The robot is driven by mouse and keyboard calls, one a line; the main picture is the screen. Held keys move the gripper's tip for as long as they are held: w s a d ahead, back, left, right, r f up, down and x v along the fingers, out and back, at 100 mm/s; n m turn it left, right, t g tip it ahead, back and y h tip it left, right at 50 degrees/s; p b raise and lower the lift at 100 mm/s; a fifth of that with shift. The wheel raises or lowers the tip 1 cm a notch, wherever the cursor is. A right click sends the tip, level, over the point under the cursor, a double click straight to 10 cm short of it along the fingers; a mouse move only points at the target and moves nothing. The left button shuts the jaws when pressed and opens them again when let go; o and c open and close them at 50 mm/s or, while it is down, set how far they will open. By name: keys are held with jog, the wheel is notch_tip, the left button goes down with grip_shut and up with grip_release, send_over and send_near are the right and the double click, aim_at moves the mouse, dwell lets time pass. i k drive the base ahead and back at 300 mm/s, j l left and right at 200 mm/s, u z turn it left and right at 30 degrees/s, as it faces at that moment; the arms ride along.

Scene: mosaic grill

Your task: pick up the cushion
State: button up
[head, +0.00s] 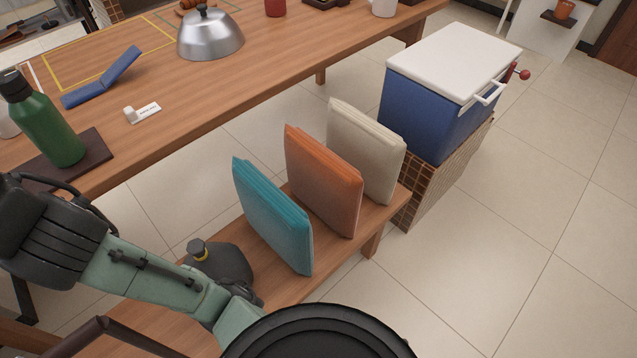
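Three cushions stand on edge in a row on the low wooden bench (284,292). The teal cushion (273,217) is nearest, the orange cushion (323,182) is in the middle, and the cream cushion (366,148) is farthest. Gaps show between them. The task does not say which one it means. My arm's green links reach in from the lower left, and a part of it is near the bench left of the teal cushion. I cannot make out my gripper's fingers, and nothing visible touches the cushions.
A blue cooler (437,106) with a white lid stands on a tiled block beyond the bench. The wooden table (225,88) behind holds a green bottle (44,122), a metal dome (209,36) and a blue folded object (103,78). The tiled floor at right is clear.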

aim_at(332, 188)
jog(key=k+z, duration=0.3)
jog(key=z, duration=0.15)
jog(key=k+l+z, duration=0.2)
jog(key=z, duration=0.2)
jog(key=j, duration=0.6)
